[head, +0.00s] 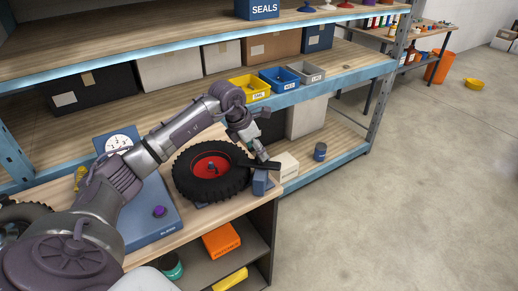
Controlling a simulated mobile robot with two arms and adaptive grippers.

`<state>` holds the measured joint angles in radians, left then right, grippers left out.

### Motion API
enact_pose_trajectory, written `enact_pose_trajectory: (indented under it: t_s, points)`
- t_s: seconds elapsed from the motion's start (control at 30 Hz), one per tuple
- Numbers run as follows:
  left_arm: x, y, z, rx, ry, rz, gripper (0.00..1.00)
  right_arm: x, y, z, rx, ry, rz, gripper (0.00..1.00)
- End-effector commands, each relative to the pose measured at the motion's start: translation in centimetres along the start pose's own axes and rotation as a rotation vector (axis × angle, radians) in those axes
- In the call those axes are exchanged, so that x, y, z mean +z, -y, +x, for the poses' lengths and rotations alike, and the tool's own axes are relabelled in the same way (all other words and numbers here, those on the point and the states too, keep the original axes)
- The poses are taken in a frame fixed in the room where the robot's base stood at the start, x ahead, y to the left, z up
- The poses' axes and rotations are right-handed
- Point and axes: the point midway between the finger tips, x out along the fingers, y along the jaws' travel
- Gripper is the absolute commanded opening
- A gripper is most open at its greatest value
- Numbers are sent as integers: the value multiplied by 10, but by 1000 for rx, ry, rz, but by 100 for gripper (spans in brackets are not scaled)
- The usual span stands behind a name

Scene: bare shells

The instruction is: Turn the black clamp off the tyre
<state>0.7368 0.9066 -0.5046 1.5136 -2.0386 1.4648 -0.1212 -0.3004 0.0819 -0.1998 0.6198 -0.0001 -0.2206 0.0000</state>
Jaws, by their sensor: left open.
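A black tyre (184,181) with a red hub (208,167) lies on the wooden bench top. What looks like the black clamp (266,164), a dark bar, shows at the tyre's right edge, beside a blue block (260,182). My left arm reaches across from the lower left, behind the tyre. My left gripper (261,154) is open and points down close above the black clamp. Whether its fingers touch the clamp is too small to tell. My right gripper is out of view.
A blue box (160,232) with a purple knob (159,211) stands left of the tyre. Behind are shelves with yellow (250,88), blue (279,79) and grey (306,72) bins. An orange box (221,240) sits under the bench. The floor (400,210) at right is clear.

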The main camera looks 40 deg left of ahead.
Motion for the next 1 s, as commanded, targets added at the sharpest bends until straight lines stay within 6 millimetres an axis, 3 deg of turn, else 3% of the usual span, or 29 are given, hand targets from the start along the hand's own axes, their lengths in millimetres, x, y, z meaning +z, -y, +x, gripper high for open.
enact_pose_trajectory:
  t_s: [0.2,0.57,0.9,1.0]
  points:
    - [0,1,24,-2,0,-1,65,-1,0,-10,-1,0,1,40]
    - [0,0,30,-1,0,1,65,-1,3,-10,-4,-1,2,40]
    - [0,0,29,-1,0,1,9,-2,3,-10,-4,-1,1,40]
    - [0,0,29,-1,1,1,0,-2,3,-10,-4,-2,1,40]
